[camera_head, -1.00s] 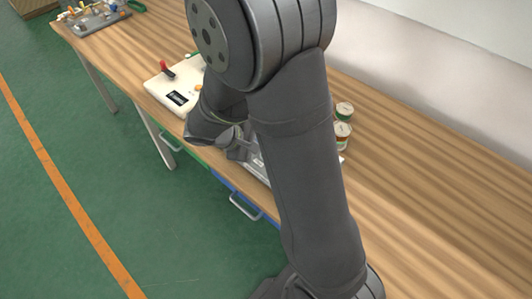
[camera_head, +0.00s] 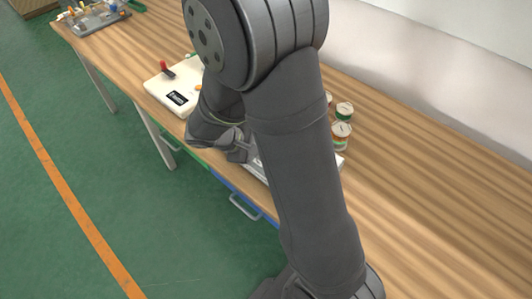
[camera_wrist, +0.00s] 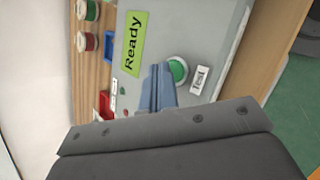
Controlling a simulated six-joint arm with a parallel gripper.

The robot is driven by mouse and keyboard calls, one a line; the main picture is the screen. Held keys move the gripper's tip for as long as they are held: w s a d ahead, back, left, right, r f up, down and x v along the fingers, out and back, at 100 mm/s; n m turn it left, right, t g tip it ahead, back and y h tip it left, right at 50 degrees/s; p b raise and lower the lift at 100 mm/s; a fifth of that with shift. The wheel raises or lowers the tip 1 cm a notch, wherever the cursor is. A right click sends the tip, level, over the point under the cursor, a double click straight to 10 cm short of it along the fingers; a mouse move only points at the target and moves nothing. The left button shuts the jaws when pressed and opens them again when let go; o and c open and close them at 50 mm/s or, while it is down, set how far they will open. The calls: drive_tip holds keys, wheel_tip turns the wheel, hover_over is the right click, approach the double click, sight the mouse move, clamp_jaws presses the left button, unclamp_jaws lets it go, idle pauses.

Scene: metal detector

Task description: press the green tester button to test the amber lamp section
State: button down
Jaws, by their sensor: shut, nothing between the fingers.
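The green tester button (camera_wrist: 178,69) sits in a pale round collar on the grey tester panel (camera_wrist: 205,30) in the wrist view. A white label reading "Test" (camera_wrist: 200,79) is beside it. A green display reading "Ready" (camera_wrist: 134,44) is on the same panel. My gripper (camera_wrist: 160,80) is shut and empty, its fingertips just to the left of the button in the picture. I cannot tell whether they touch the panel. In the head view my gripper (camera_head: 240,150) is low over the tester (camera_head: 256,168), mostly covered by my arm. I cannot make out an amber lamp section.
A cream box with a red lever (camera_head: 165,92) stands left of the tester on the wooden table. In the wrist view a red bin (camera_wrist: 104,104) and a blue bin (camera_wrist: 109,45) lie beside the panel.

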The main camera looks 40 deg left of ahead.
drive_tip(key=shift+f, duration=0.35)
idle(0.7)
drive_tip(key=shift+r, duration=0.75)
drive_tip(key=shift+r, duration=2.55)
drive_tip(key=shift+f, duration=0.15)
wheel_tip(320, 180, up, 4)
drive_tip(key=shift+r, duration=0.1)
drive_tip(key=shift+f, duration=0.2)
